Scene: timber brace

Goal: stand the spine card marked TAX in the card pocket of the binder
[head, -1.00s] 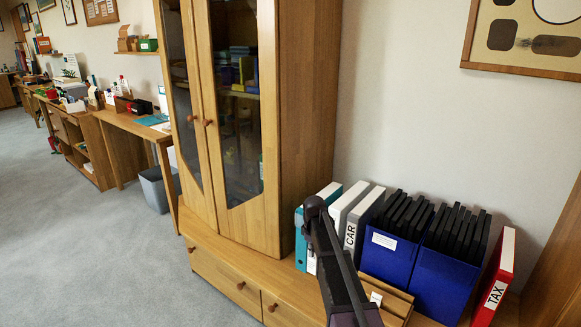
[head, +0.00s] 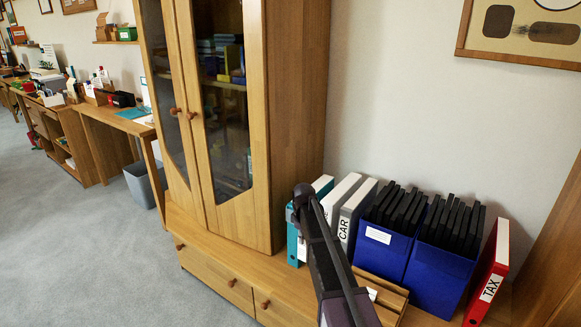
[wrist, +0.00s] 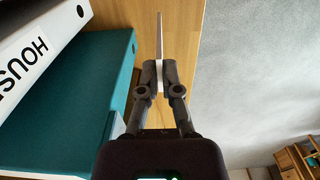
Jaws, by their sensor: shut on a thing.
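My gripper (wrist: 160,75) is shut on a thin pale card (wrist: 159,38), seen nearly edge-on in the wrist view. Its lettering cannot be read. A teal binder (wrist: 105,75) stands just left of the gripper there, apart from the card; it also shows partly behind my arm in the head view (head: 292,240). A red binder (head: 502,245) leans at the right end of the row and has a white TAX label (head: 490,287) on its spine.
A white binder marked HOUSE (wrist: 50,25) and a grey-white one marked CAR (head: 350,225) stand beside the teal one. Blue boxes of black folders (head: 440,260) and a low wooden tray (head: 385,290) are to the right. A tall cabinet (head: 290,120) rises at left.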

